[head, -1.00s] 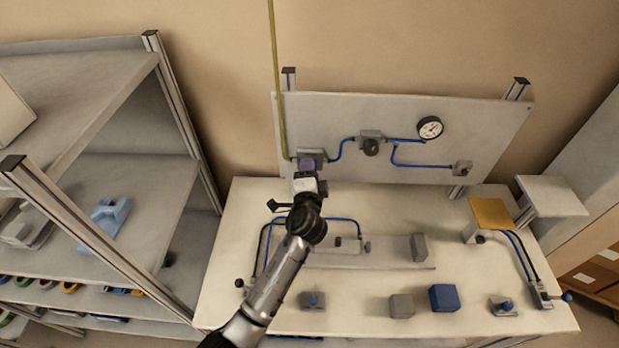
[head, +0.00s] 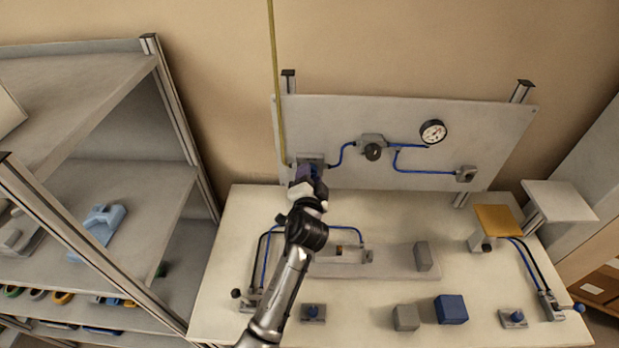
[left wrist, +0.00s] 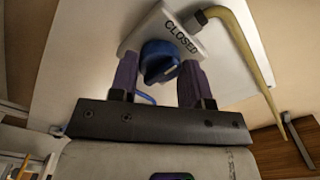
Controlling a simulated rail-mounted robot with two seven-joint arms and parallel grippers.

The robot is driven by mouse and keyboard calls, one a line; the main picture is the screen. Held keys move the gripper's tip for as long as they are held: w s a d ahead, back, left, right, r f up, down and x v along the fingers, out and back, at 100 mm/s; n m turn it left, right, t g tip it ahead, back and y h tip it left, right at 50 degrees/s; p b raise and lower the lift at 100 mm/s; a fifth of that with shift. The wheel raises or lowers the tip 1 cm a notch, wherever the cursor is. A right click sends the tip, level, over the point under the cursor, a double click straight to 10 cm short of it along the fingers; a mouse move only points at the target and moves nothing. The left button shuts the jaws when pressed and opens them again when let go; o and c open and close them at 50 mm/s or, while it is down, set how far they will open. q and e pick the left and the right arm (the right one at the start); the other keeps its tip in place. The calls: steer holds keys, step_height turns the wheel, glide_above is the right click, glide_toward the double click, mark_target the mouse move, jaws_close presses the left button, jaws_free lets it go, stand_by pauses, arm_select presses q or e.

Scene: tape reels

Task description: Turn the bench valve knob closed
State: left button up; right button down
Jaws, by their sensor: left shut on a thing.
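The valve knob (left wrist: 158,62) is blue and round with a raised grip. It sits on a white plate (left wrist: 181,36) that carries the word CLOSED, seen in the left wrist view. My left gripper (left wrist: 159,76) has one purple finger on each side of the knob and is shut on it. In the head view my left gripper (head: 309,176) is at the valve block (head: 311,159), at the lower left of the upright panel, and hides the knob. The knob's exact pointer position cannot be read. My right gripper is not in view.
The grey upright panel (head: 450,115) carries a gauge (head: 433,132), a regulator (head: 372,148) and blue tubing. A yellow pipe (head: 277,90) rises beside the valve. Blocks, including a blue one (head: 451,310), lie on the bench (head: 375,215). A shelf rack (head: 120,215) stands at left.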

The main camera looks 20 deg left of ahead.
arm_select(q)
steer(key=o, duration=0.9)
steer(key=shift+v, duration=3.8)
